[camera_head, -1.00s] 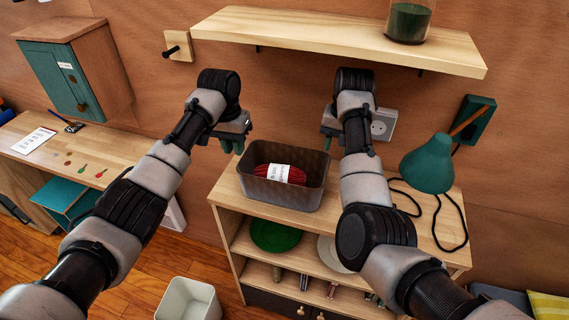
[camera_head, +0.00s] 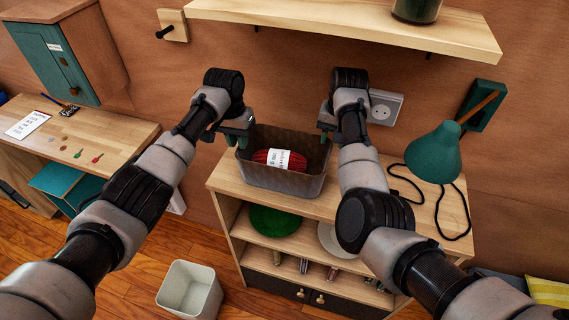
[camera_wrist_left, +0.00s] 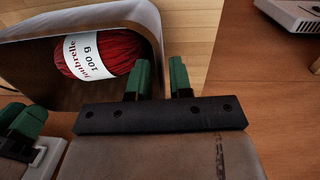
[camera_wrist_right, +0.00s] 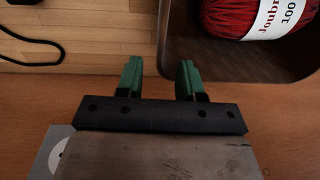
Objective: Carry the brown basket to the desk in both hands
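The brown basket (camera_head: 285,181) stands upright on the wooden shelf unit and holds a red yarn ball (camera_head: 262,158) with a white label. My left gripper (camera_head: 239,141) is at the basket's left rim. In the left wrist view its green fingers (camera_wrist_left: 162,80) are apart, with the basket wall (camera_wrist_left: 155,35) between them. My right gripper (camera_head: 328,135) is at the right rim. In the right wrist view its fingers (camera_wrist_right: 159,80) are apart, one on each side of the wall. The desk (camera_head: 110,130) is at the left, with a paper on it.
A shelf (camera_head: 340,28) with a dark green jar hangs above the grippers. A teal lamp (camera_head: 433,155) with a black cord is on the right. A white bin (camera_head: 190,290) stands on the floor. A teal cabinet (camera_head: 52,60) hangs above the desk.

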